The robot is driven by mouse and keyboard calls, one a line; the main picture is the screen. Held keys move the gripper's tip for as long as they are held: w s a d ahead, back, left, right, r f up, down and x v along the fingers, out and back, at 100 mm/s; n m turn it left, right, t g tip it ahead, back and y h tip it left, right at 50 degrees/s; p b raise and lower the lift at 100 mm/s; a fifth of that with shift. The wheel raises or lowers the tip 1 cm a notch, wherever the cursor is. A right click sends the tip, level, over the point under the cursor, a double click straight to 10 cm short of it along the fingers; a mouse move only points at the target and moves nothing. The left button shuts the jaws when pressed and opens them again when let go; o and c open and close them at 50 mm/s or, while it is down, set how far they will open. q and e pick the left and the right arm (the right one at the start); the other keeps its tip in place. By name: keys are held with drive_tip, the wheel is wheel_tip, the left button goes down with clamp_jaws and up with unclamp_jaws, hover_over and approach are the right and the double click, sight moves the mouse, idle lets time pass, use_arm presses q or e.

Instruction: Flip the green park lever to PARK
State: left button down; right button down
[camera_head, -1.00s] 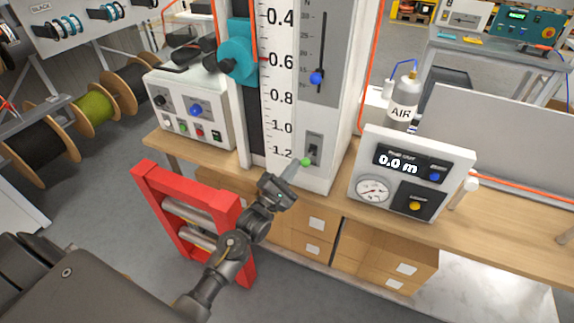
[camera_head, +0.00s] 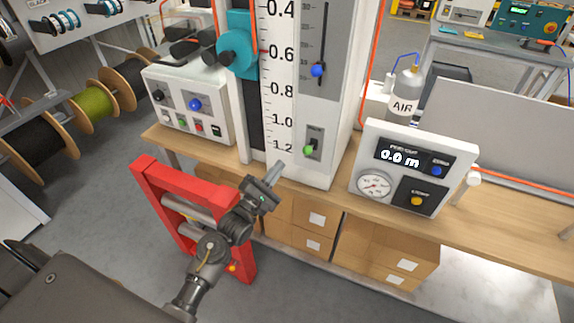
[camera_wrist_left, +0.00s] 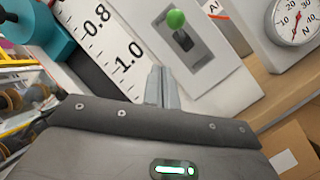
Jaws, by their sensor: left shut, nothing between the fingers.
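The green lever knob (camera_head: 308,150) is on a small grey plate (camera_head: 316,137) low on the white column, right of the printed scale. In the left wrist view the green knob (camera_wrist_left: 176,18) is at the top, in front of a dark slot. My left gripper (camera_head: 277,167) is shut and empty, left of and below the knob and apart from it. Its closed fingers show in the left wrist view (camera_wrist_left: 163,76), pointing toward the column below the lever. I cannot read the plate's lettering. My right gripper is not in view.
A blue-knobbed slider (camera_head: 317,70) is above the lever. A meter box (camera_head: 413,165) reading 0.0 m stands right on the workbench (camera_head: 490,222). A control box (camera_head: 190,104) stands left. A red frame (camera_head: 160,205) is below, beside my left arm. An AIR bottle (camera_head: 403,104) stands behind.

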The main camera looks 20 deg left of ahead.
use_arm(q)
drive_tip(key=s+a+b, duration=0.1)
drive_tip(key=s, duration=0.5)
drive_tip(key=shift+s+a, duration=0.2)
drive_tip(key=shift+s, duration=0.2)
drive_tip(key=s+f+m+g+y, duration=0.1)
drive_tip(key=s+f+m+g, duration=0.3)
drive_tip(key=f, duration=0.8)
drive_tip(key=a+f+m+g+y, duration=0.1)
drive_tip(key=f+m+g+y, duration=0.1)
drive_tip(key=f+m, duration=0.65)
drive_tip(key=s+f+m+g+y, duration=0.1)
drive_tip(key=f+m+g, duration=0.25)
drive_tip(key=f, duration=1.05)
drive_tip(key=s+f+m+g, duration=0.5)
drive_tip(key=s+f, duration=1)
drive_tip(key=s+f+m+g, duration=0.1)
drive_tip(key=s+f+g, duration=0.2)
drive_tip(key=s, duration=0.8)
drive_tip(key=s+f+m+g+y, duration=0.1)
drive_tip(key=s+f+g, duration=0.2)
drive_tip(key=s, duration=0.9)
wheel_tip(320, 180, down, 3)
drive_tip(key=shift+a+r+m, duration=0.15)
drive_tip(key=shift+a+m, duration=0.2)
drive_tip(key=shift+m, duration=0.05)
